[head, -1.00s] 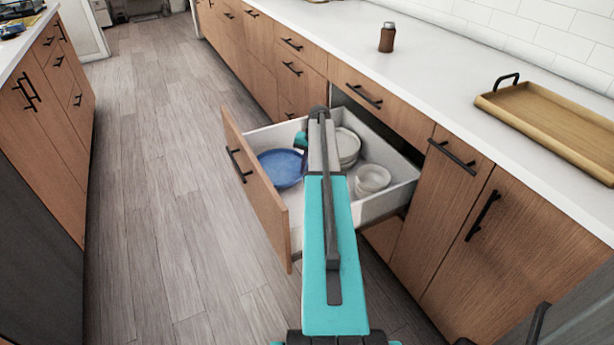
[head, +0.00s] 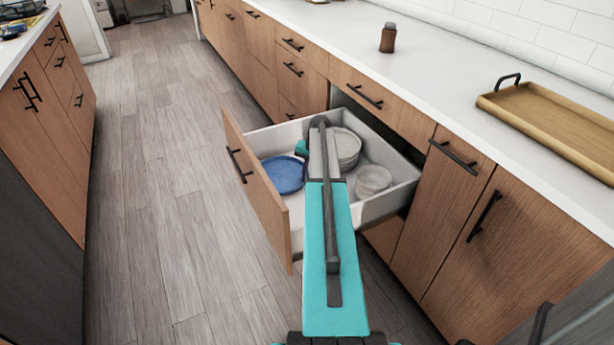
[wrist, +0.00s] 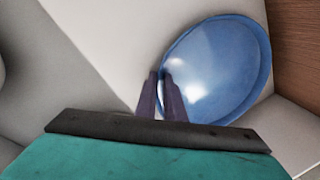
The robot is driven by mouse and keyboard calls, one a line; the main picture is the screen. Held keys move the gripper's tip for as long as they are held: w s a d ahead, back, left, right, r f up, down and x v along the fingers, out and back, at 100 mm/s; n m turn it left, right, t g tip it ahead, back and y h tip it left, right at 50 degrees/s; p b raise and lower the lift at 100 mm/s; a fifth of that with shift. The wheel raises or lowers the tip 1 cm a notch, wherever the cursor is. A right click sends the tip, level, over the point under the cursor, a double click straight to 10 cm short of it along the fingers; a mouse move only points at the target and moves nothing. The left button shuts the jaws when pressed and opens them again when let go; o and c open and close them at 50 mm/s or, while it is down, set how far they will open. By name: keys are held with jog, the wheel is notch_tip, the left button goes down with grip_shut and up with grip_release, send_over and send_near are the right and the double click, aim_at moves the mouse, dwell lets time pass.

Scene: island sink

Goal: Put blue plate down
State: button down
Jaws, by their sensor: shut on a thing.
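The blue plate (head: 283,174) is inside the open drawer, in its front left part, near the wooden drawer front. In the wrist view the blue plate (wrist: 220,70) is beyond my gripper (wrist: 160,82), whose two dark fingers are shut on its near rim. The plate looks low in the drawer, close to the white floor; I cannot tell whether it touches it. In the head view my arm hides the gripper's fingertips.
The open drawer (head: 393,205) also holds pale stacked plates (head: 348,148) and white bowls (head: 374,178) to the right of the blue plate. A brown bottle (head: 388,38) and a wooden tray (head: 553,122) stand on the counter above.

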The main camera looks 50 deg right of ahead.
jog(key=c, duration=1.9)
grip_release()
jog(key=shift+o, duration=0.2)
jog(key=shift+r, duration=0.1)
notch_tip(320, 180, up, 12)
jog(key=s+d+p, duration=0.1)
jog(key=s, duration=0.1)
jog(key=shift+p, duration=0.35)
